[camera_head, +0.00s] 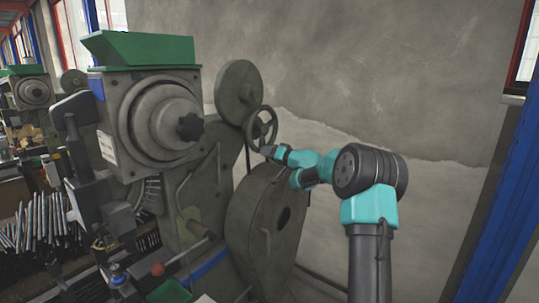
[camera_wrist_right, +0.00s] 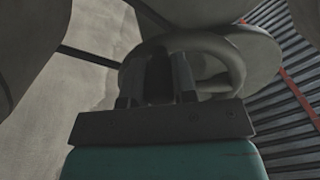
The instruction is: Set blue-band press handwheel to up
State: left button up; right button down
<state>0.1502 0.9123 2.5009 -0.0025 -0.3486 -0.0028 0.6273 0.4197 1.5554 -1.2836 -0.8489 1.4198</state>
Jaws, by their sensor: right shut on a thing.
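The press (camera_head: 165,130) with blue bands stands left of centre in the head view. Its dark spoked handwheel (camera_head: 261,127) sits on the right side, below a round grey disc. My right gripper (camera_head: 268,150) is at the lower rim of the handwheel. In the right wrist view, my right gripper (camera_wrist_right: 158,88) is shut on the rim of the handwheel (camera_wrist_right: 222,50). The rim curves above and to the right of the fingers. I cannot tell the wheel's set position. My left gripper is not in view.
A large grey wheel guard (camera_head: 255,235) lies below the handwheel. Many metal rods (camera_head: 30,225) stand at the left. A bare wall (camera_head: 400,70) and a blue post (camera_head: 510,170) are at the right.

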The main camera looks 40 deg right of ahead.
jog(key=shift+a, duration=0.1)
dwell(0.3)
jog(key=c, duration=0.9)
grip_release()
jog(key=shift+s, duration=0.1)
jog(key=s+d, duration=0.1)
jog(key=s, duration=0.4)
jog(key=s+d, duration=0.1)
jog(key=s, duration=0.5)
jog(key=s+d, duration=0.1)
jog(key=s, duration=0.5)
jog(key=shift+d, duration=0.15)
